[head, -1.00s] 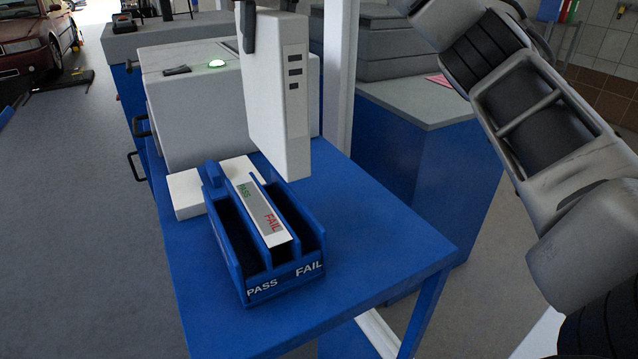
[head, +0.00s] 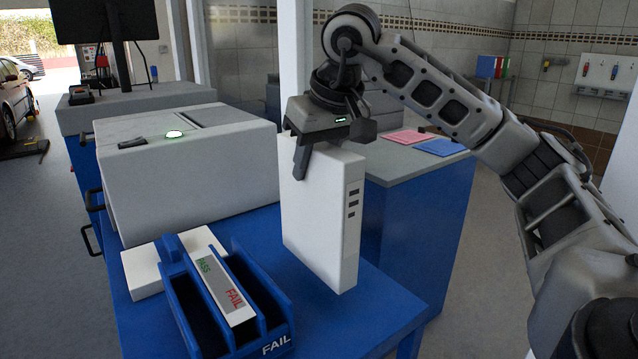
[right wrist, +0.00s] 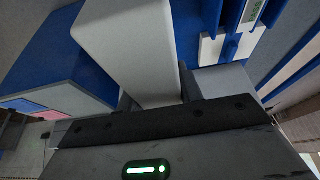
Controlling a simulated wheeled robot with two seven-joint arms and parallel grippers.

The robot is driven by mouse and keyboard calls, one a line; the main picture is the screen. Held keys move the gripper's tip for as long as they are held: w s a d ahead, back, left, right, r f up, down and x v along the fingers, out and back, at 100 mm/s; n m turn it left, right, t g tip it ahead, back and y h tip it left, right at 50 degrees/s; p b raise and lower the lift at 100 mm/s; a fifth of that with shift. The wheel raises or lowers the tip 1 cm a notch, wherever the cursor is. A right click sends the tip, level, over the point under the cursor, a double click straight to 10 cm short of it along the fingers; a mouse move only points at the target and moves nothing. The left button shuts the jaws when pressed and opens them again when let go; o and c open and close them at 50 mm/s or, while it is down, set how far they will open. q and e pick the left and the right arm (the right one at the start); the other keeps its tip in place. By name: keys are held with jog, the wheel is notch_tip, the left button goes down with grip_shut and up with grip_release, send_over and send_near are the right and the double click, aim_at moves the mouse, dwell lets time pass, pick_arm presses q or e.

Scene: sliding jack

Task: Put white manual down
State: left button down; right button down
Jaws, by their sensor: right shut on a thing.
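My right gripper (head: 325,150) is shut on the top of a tall white box-like item with three dark marks on its narrow side, which I take as the white manual (head: 310,215). The manual hangs upright right of the blue PASS/FAIL tray (head: 277,345). Its bottom appears near or above the blue table (head: 385,310); I cannot tell if they touch. In the right wrist view the manual (right wrist: 130,45) extends away from the gripper, whose fingers are mostly hidden. My left gripper is not in view.
A light grey machine (head: 195,185) with a lit green button stands at the table's back left. A flat white piece (head: 142,268) lies behind the tray. A grey-topped blue cabinet (head: 415,220) with pink and blue sheets stands behind the manual. The table's front right is clear.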

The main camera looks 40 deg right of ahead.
aim_at(319, 183)
jog(key=f, duration=0.3)
jog(key=shift+s+d, duration=0.2)
jog(key=shift+d, duration=0.05)
jog(key=shift+f, duration=0.3)
jog(key=shift+f, duration=0.15)
jog(key=c, duration=0.9)
grip_release()
jog(key=shift+a, duration=0.1)
